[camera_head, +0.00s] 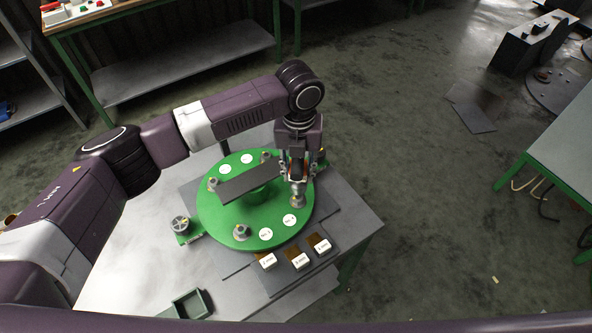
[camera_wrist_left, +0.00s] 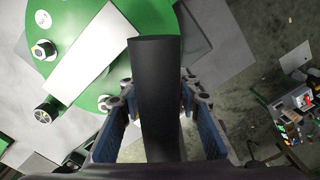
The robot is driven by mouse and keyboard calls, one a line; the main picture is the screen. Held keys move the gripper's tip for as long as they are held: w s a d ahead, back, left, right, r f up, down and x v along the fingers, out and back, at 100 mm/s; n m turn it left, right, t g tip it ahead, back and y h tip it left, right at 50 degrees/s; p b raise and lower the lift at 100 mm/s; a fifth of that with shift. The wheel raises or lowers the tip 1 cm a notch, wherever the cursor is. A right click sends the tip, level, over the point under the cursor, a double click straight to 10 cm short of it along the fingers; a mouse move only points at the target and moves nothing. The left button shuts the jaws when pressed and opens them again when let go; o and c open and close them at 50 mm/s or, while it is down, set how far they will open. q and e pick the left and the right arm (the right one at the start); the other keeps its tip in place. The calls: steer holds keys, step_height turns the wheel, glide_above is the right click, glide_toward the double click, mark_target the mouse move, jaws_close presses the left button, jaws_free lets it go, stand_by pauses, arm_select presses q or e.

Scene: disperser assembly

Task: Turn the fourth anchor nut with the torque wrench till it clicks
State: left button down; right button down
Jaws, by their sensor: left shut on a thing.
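A round green plate (camera_head: 218,210) lies on the table with a flat bar (camera_head: 252,182) above its middle. Anchor nuts stand near its rim, at the left (camera_head: 213,184), front (camera_head: 241,232) and back (camera_head: 266,156). My left gripper (camera_head: 298,178) is over the plate's right side, pointing down. In the left wrist view it (camera_wrist_left: 160,115) is shut on a black handle (camera_wrist_left: 158,85), which I take for the torque wrench. A silvery piece (camera_head: 298,200) shows just below the gripper at the plate's right rim; whether it is seated on a nut cannot be told. My right gripper is not in view.
Several white-labelled blocks (camera_head: 300,261) stand on the table's front right. Bare floor lies right of the table, with another bench (camera_head: 560,145) beyond.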

arm_select(q)
steer(key=f+n+b, duration=0.1)
steer(key=n, duration=0.1)
steer(key=shift+f+n, duration=0.1)
steer(key=shift+n, duration=0.2)
steer(key=n, duration=0.1)
steer(key=f+n, duration=0.1)
steer(key=shift+w+n+b, duration=0.1)
steer(key=shift+n+b, duration=0.2)
steer(key=shift+b, duration=0.05)
steer(key=shift+n, duration=0.5)
steer(key=n+b, duration=0.1)
steer(key=n, duration=0.4)
steer(key=shift+f, duration=0.1)
steer(key=n+p, duration=0.6)
steer(key=p, duration=0.1)
steer(key=shift+n+p, duration=0.6)
steer(key=shift+n, duration=0.1)
steer(key=shift+f+n+b, duration=0.3)
steer(key=shift+n+b, duration=0.15)
steer(key=shift+n, duration=0.25)
steer(key=n, duration=0.3)
steer(key=shift+f+n, duration=0.15)
steer(key=shift+n, duration=0.15)
